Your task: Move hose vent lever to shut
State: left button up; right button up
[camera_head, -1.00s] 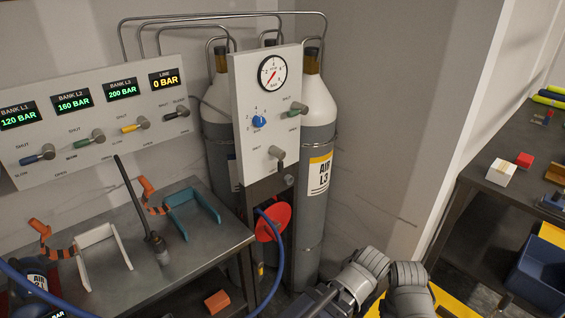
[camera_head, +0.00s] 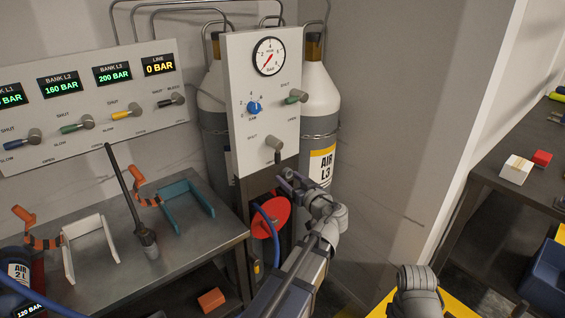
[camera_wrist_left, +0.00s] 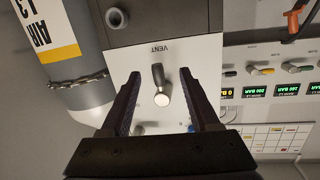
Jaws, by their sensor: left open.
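The hose vent lever (camera_head: 275,145) is a grey knob with a short handle low on the white gauge panel (camera_head: 240,90). Its handle points down in the head view. In the left wrist view, which is upside down, the lever (camera_wrist_left: 160,88) points toward the printed word VENT. My left gripper (camera_head: 288,180) is open and empty, just below and right of the lever in the head view. In the left wrist view its fingers (camera_wrist_left: 158,76) appear on either side of the lever, apart from it. My right gripper is not in view.
A blue dial (camera_head: 255,107) and a green lever (camera_head: 297,97) sit higher on the panel. A red disc (camera_head: 268,218) and a blue hose (camera_head: 273,236) are below it. Gas cylinder AIR L3 (camera_head: 321,135) stands behind right.

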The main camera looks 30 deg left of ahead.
aim_at(279, 160)
pick_arm(q)
jog(key=shift+n+t+y, duration=0.3)
jog(key=shift+t+y, duration=0.2)
jog(key=shift+t, duration=0.1)
jog(key=shift+w+r+x, duration=0.1)
jog(key=shift+r+x, duration=0.25)
jog(key=shift+x, duration=1.3)
jog(key=shift+w+r+x, duration=0.1)
jog(key=shift+r+x, duration=0.25)
jog(key=shift+x, duration=1.25)
jog(key=shift+w+r+x, duration=0.1)
jog(key=shift+r+x, duration=0.25)
jog(key=shift+x, duration=1.3)
jog(key=shift+s+d, duration=0.1)
jog(key=shift+d, duration=0.1)
grip_shut()
